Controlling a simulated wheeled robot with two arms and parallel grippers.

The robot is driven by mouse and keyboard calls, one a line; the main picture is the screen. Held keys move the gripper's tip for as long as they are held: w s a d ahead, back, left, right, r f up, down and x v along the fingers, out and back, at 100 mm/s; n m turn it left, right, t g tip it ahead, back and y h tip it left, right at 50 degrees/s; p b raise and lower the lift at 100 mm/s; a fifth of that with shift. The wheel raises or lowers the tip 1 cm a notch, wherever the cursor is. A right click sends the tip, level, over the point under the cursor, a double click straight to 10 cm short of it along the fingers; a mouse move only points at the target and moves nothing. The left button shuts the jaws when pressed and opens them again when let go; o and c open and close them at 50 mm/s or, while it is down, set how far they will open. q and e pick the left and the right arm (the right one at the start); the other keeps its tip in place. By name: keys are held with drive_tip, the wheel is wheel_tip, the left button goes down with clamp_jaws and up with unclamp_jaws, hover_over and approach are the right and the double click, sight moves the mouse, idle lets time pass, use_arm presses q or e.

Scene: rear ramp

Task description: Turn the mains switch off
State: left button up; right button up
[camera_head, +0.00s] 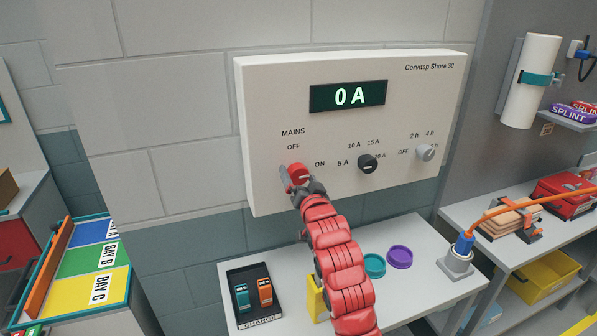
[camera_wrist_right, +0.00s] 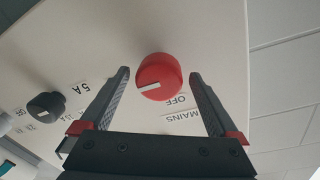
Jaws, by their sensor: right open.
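The mains switch (camera_head: 299,173) is a round red knob at the lower left of the white panel (camera_head: 262,90). Its white mark points right, toward the ON label; the OFF label is above it. My right gripper (camera_head: 297,180), at the end of the red arm, is at the knob and partly covers it. In the right wrist view my right gripper (camera_wrist_right: 159,76) is open, with one finger to each side of the red knob (camera_wrist_right: 160,70) and a visible gap on both sides. The panel appears upside down there. My left gripper is not in view.
The display (camera_head: 347,96) reads 0 A. A black knob (camera_head: 368,164) and a grey knob (camera_head: 426,152) are farther right on the panel. Below, a table (camera_head: 420,285) holds a black charge tray (camera_head: 240,320), teal and purple round pieces, and an orange cable's blue plug.

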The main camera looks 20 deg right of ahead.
drive_tip(key=shift+w+d+f, duration=0.1)
drive_tip(key=shift+w, duration=0.5)
